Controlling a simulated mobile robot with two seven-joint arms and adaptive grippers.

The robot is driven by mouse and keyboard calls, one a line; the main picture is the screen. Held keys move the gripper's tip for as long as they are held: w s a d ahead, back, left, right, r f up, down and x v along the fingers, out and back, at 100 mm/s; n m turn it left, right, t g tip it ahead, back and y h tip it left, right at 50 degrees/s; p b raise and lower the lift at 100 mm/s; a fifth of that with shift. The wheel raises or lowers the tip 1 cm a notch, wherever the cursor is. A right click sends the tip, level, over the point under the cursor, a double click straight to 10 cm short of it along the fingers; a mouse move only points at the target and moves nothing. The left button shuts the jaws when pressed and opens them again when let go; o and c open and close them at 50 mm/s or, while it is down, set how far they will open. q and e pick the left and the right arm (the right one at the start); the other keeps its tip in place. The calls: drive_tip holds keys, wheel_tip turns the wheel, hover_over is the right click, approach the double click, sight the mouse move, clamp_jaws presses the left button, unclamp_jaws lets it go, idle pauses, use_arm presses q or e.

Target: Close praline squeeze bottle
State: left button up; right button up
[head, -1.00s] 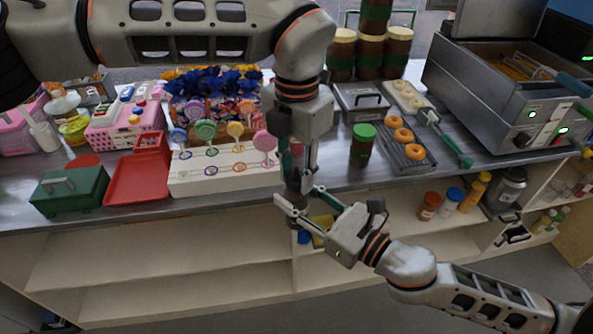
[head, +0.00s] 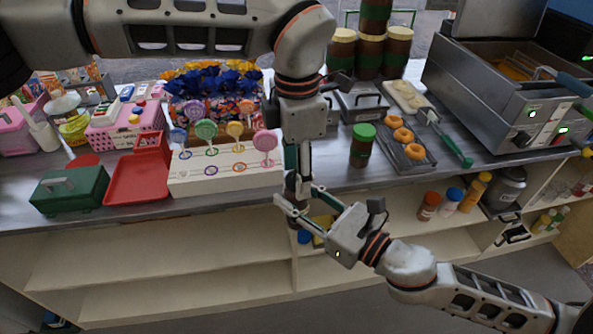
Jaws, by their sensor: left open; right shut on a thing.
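My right gripper (head: 301,203) reaches in from the lower right at the counter's front edge. It is shut on a dark, narrow thing, likely the praline squeeze bottle (head: 292,187), which is mostly hidden by the fingers of both grippers. My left gripper (head: 299,178) points straight down from above, right over the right gripper. Its jaws are open around or beside the top of the held thing; I cannot tell whether they touch it. The bottle's lid cannot be made out.
A brown jar with a green lid (head: 362,146) stands right of the grippers, beside a doughnut tray (head: 418,158). A white lollipop stand (head: 225,178) is close on the left, then a red tray (head: 137,180). Bottles (head: 452,200) stand on the shelf below right.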

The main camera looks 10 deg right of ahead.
use_arm(q)
wheel_tip(320, 180, up, 12)
drive_tip(key=shift+f, duration=0.15)
idle(0.7)
